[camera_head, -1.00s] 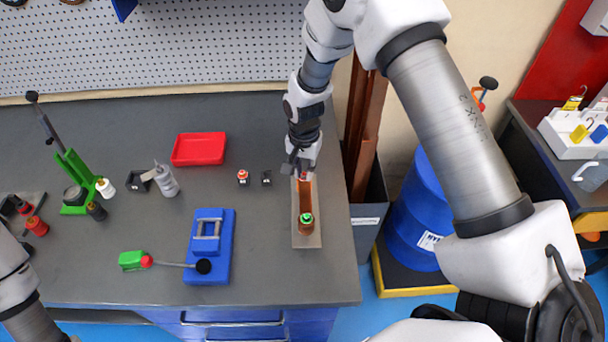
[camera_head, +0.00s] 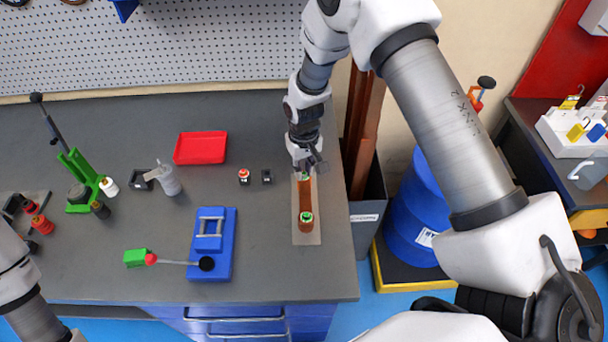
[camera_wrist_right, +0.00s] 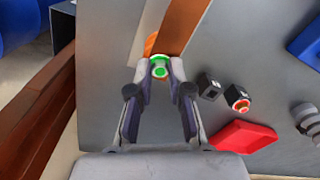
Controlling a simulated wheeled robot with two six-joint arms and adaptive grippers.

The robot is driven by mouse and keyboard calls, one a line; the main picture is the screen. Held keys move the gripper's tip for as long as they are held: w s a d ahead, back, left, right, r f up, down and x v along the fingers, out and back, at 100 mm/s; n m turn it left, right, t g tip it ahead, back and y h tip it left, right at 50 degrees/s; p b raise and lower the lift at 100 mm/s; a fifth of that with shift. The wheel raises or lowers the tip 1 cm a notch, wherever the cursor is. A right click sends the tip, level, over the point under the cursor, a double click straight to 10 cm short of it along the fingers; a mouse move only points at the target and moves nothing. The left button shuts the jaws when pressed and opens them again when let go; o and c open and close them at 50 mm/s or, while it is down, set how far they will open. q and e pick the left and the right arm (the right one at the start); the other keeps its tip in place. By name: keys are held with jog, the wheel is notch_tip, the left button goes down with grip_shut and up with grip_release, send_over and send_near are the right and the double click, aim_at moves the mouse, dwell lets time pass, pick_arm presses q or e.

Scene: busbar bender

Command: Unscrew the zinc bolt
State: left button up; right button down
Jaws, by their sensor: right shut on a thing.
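My right gripper (camera_head: 306,174) points down at the far end of a copper busbar (camera_head: 305,195) on a grey plate (camera_head: 308,238). In the right wrist view its two fingers (camera_wrist_right: 160,75) are shut on the zinc bolt (camera_wrist_right: 159,67), whose head shows a green ring. The fingers hide part of the bolt, and I cannot tell how far it is out of its seat. Another green-ringed piece (camera_head: 306,217) stands at the near end of the busbar. My left arm shows at the lower left, with its gripper out of view.
Two small dark blocks (camera_head: 244,176) (camera_head: 267,176) stand left of the plate, one with a red-and-white top. A red tray (camera_head: 201,148) and a blue fixture (camera_head: 212,245) lie further left. Tall copper bars (camera_head: 366,125) stand beyond the right table edge.

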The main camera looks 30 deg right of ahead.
jog(key=n, duration=0.3)
jog(key=shift+r+n+p, duration=0.1)
jog(key=shift+n+p, duration=0.3)
jog(key=shift+n, duration=1)
jog(key=c, duration=1.4)
grip_release()
jog(key=shift+o, duration=0.2)
jog(key=shift+m+p, duration=0.3)
jog(key=shift+m, duration=0.4)
jog(key=m, duration=0.3)
jog(key=shift+m+p, duration=0.3)
jog(key=shift+m, duration=0.4)
